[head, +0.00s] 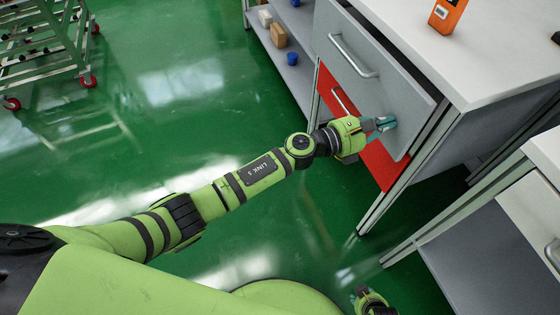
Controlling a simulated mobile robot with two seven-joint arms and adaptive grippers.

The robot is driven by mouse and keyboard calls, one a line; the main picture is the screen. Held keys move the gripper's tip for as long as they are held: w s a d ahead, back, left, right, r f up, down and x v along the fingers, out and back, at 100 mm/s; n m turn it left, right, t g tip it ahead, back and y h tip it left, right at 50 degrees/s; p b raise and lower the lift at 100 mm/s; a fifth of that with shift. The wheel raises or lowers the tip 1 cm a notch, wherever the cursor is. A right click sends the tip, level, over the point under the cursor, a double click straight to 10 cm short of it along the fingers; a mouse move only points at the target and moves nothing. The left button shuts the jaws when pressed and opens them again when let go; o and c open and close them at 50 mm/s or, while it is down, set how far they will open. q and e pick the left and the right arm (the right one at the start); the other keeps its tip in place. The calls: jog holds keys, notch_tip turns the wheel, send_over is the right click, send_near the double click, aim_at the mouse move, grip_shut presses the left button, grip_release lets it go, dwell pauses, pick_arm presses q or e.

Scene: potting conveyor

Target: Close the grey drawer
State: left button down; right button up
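The grey drawer (375,82) is in the cabinet under the white worktop at the upper right. It stands partly pulled out, with its side and a gap showing behind its front. Its silver bar handle (353,57) is on the upper left of the front. My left gripper (386,123) is at the lower right part of the grey front, away from the handle. Its teal fingertips seem to touch or nearly touch the front, and their spacing is unclear. My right gripper (363,292) is low at the bottom edge, mostly cut off.
A red drawer (382,163) sits below the grey one, partly hidden by my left arm. An orange device (446,15) lies on the worktop (492,62). A second bench (545,150) stands at the right. A green wheeled rack (60,60) is at the upper left. Green floor between is clear.

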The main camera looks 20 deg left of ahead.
aim_at(401, 116)
pick_arm(q)
jog(key=b+x, duration=0.1)
jog(key=x, duration=0.3)
jog(key=shift+d+f+b, duration=0.1)
jog(key=shift+d+b, duration=0.1)
jog(key=shift+b, duration=0.15)
jog(key=shift+w, duration=0.15)
jog(key=shift+r, duration=0.25)
pick_arm(e)
jog(key=shift+s+a+r+g, duration=0.3)
jog(key=shift+s+r+g, duration=0.3)
jog(key=shift+s+r, duration=0.1)
pick_arm(q)
jog(key=shift+d+r, duration=0.1)
jog(key=shift+r, duration=0.05)
